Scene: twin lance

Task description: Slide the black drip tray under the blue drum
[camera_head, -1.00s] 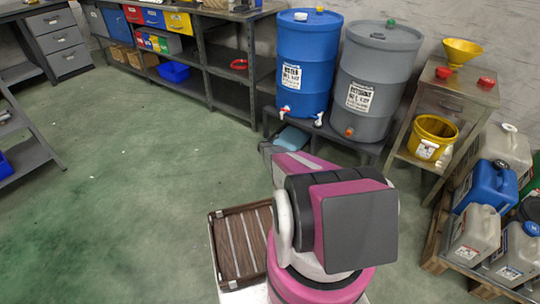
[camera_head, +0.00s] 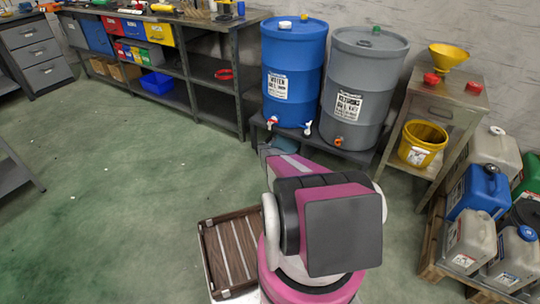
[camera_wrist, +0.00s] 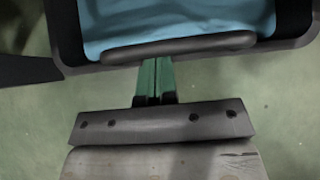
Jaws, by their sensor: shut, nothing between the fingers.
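The blue drum (camera_head: 294,80) stands upright on a low dark stand (camera_head: 345,151), with a red-and-white tap low on its front. The black drip tray (camera_wrist: 68,66) fills the top of the wrist view, with a dark rim and light blue inside. In the head view, a light blue patch of it (camera_head: 284,144) shows at the floor below the drum, partly hidden by my arm; how far under it sits is unclear. My gripper (camera_wrist: 155,62) is shut and empty, its green fingertips at the tray's near edge. Contact is likely but not certain. The head view hides my gripper.
A grey drum (camera_head: 363,85) shares the stand, to the right. A side table (camera_head: 445,105) with a yellow bucket (camera_head: 422,144) and a pallet of jerrycans (camera_head: 475,230) stand further right. Shelving (camera_head: 215,85) is at the left. The green floor at left is open.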

